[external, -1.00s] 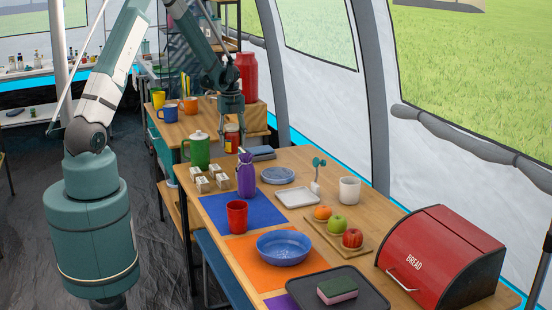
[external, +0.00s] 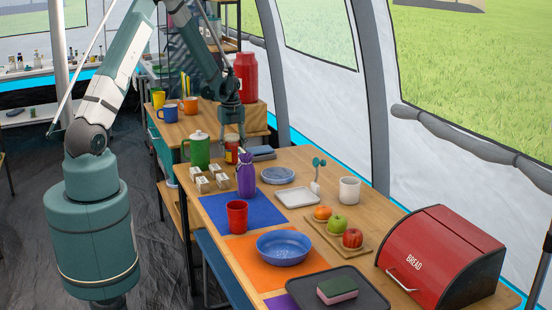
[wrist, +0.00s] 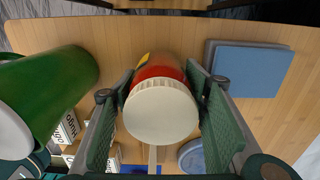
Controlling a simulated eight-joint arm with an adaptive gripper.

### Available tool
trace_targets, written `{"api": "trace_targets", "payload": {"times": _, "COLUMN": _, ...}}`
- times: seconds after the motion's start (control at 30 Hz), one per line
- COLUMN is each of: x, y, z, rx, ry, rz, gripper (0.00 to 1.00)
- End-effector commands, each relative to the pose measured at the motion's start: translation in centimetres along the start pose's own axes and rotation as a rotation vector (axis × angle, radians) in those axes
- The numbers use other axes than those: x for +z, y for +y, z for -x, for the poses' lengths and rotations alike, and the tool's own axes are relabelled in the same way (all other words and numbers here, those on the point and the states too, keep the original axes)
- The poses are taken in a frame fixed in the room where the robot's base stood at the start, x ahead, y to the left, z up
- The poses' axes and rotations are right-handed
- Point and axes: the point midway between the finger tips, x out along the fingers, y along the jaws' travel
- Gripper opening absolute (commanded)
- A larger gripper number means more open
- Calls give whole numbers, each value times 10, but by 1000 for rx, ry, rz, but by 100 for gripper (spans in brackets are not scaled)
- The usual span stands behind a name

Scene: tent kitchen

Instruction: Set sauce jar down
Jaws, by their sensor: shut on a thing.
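The sauce jar (external: 231,155) is red with a pale lid (wrist: 160,110). It is upright at the far end of the wooden table, between the green jug and the blue-grey box. My gripper (external: 231,142) comes down on it from above. In the wrist view its two fingers stand on either side of the jar (wrist: 160,72), shut on it. I cannot tell whether the jar's base touches the tabletop; the purple bottle partly hides its lower part in the external view.
The green jug (external: 199,151) stands left of the jar, with small labelled boxes (external: 201,184) nearer. The purple bottle (external: 246,177) is just in front. A blue-grey box (wrist: 251,69) lies to the right. A blue plate (external: 277,175) and white tray (external: 297,197) are nearby.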

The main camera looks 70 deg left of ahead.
Motion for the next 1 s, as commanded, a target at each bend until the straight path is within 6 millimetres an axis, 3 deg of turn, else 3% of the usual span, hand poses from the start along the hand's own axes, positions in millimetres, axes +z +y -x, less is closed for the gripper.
{"api": "trace_targets", "payload": {"times": 0.5, "x": 0, "y": 0, "z": -5, "rx": 0, "ry": 0, "rz": 0, "gripper": 21}}
{"api": "trace_targets", "payload": {"times": 0.53, "x": 0, "y": 0, "z": -5, "rx": 0, "ry": 0, "rz": 0, "gripper": 48}}
{"api": "trace_targets", "payload": {"times": 0.6, "x": 0, "y": 0, "z": -4, "rx": 0, "ry": 0, "rz": 0, "gripper": 57}}
{"api": "trace_targets", "payload": {"times": 1.0, "x": 0, "y": 0, "z": -4, "rx": 0, "ry": 0, "rz": 0, "gripper": 59}}
